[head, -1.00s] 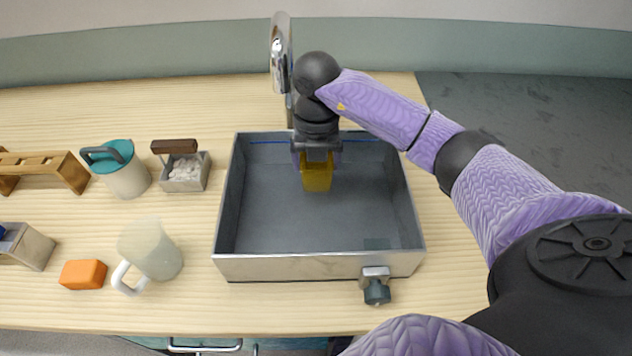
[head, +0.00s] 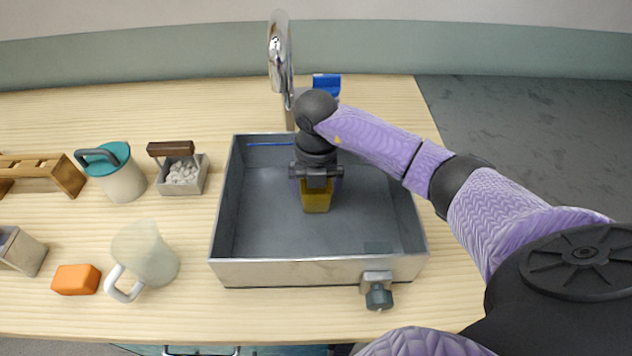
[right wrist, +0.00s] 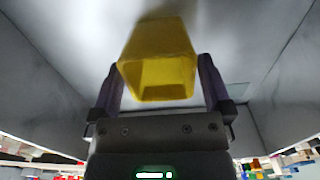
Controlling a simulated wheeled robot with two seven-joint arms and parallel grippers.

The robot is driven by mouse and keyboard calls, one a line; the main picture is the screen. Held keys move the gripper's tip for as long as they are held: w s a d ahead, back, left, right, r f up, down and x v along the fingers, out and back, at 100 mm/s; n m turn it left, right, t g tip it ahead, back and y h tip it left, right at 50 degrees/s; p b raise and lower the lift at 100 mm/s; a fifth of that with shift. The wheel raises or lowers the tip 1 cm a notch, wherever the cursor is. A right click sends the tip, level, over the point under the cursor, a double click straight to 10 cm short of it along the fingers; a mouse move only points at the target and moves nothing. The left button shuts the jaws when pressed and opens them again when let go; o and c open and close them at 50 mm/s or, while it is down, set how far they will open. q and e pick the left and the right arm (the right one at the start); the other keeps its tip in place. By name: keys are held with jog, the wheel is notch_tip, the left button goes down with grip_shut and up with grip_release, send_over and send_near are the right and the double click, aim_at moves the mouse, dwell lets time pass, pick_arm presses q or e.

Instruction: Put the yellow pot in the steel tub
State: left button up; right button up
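The yellow pot (head: 317,200) is inside the steel tub (head: 300,272), near its middle. My right gripper (head: 317,184) reaches down into the tub from above and is shut on the pot. In the right wrist view the two fingers (right wrist: 160,85) press on either side of the yellow pot (right wrist: 158,50), whose open mouth faces the camera. The pot's far end is close to the tub's grey floor, but I cannot tell whether it touches. My left gripper is not in view.
A chrome tap (head: 279,60) stands behind the tub, with a blue object (head: 326,84) beside it. To the left are a teal-lidded canister (head: 118,175), a crate of white pebbles (head: 182,177), a frosted mug (head: 147,255), an orange block (head: 76,279) and a wooden rack (head: 45,172).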

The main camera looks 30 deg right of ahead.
notch_tip(320, 180, up, 12)
jog(key=p, duration=0.3)
jog(key=shift+r, duration=0.15)
